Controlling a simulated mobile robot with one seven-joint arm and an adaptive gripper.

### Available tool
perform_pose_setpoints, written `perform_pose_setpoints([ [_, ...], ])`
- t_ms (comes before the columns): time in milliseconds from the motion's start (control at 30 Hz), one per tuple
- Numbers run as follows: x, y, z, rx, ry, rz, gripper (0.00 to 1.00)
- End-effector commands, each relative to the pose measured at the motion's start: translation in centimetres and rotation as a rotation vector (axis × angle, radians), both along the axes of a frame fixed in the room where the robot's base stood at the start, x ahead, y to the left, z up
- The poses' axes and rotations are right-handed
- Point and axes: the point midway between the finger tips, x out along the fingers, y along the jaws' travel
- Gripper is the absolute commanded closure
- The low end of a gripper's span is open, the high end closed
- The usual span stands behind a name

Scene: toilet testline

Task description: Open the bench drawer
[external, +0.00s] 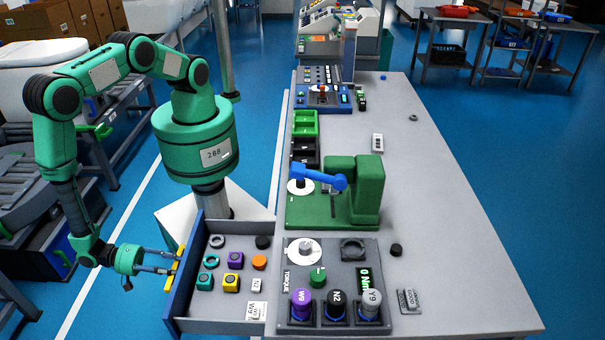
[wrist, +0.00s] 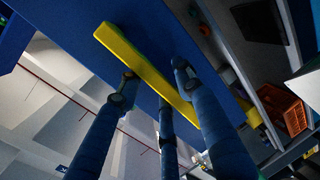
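The bench drawer (external: 189,262) is pulled out to the left from the bench, with its blue front and long yellow handle (external: 174,290). The handle also shows as a yellow bar (wrist: 135,62) against the blue front in the wrist view. My gripper (external: 171,262) is at the handle from the left. In the wrist view its fingers (wrist: 158,84) are spread apart, with tips at both sides of the bar. Whether they touch it is unclear. Rings, coloured cubes and round knobs lie inside the drawer.
The bench top (external: 440,240) carries a torque panel (external: 330,268) with coloured knobs, a green machine (external: 365,190) and small boxes. Blue floor (external: 115,240) lies open left of the drawer.

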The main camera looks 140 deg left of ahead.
Motion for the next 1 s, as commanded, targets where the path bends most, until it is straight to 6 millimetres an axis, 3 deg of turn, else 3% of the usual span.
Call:
perform_pose_setpoints([
  [467,-1.2,-1.4,0.5,-0.001,-0.003,-0.003,0.65],
  [1000,-6.9,-7.0,2.1,-0.001,-0.001,-0.002,0.65],
])
